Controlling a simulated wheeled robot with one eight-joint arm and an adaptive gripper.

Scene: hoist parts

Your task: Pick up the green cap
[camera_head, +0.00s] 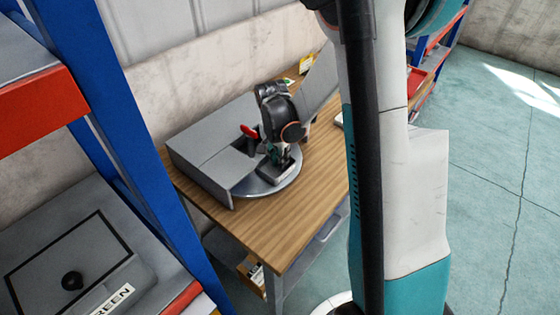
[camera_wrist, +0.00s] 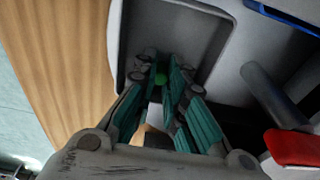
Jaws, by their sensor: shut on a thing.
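In the head view my gripper (camera_head: 272,158) points down, low over the round grey plate (camera_head: 290,183) on the wooden table (camera_head: 280,232). I cannot make out the cap in the head view.
A dark post (camera_wrist: 270,95) with a red part (camera_wrist: 292,147) stands close beside my gripper. Grey box panels (camera_head: 207,152) stand behind and left. A blue rack post (camera_head: 115,120) and a grey box marked GREEN (camera_head: 115,300) are at left. The table's front is clear.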

